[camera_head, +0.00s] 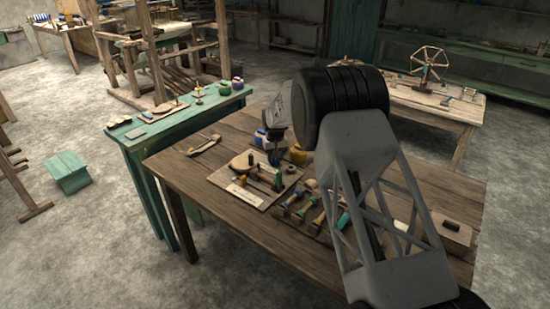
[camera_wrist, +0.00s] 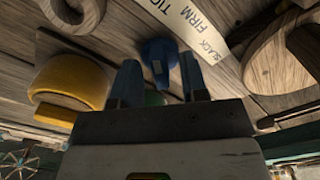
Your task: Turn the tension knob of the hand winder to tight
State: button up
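The blue tension knob (camera_wrist: 160,52) is in the wrist view, at the upper middle, with a small pale mark on it. Beside it a pale scale plate (camera_wrist: 190,20) reads SLACK, FIRM and TIG, the last word cut off by the picture edge. My gripper (camera_wrist: 160,72) is open, with one finger on each side of the knob's lower part. I cannot tell whether the fingers touch it. In the head view my gripper (camera_head: 274,154) points down over the small wooden board (camera_head: 254,196) on the table; the knob is not clear there.
A yellow round part (camera_wrist: 72,82) lies left of the fingers and a wooden ring (camera_wrist: 280,50) right of them in the wrist view. The wooden table (camera_head: 200,180) holds several handled tools right of the board. A green bench (camera_head: 180,122) stands at left.

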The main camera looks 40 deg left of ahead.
jog(key=shift+r, duration=0.1)
jog(key=shift+r, duration=3.85)
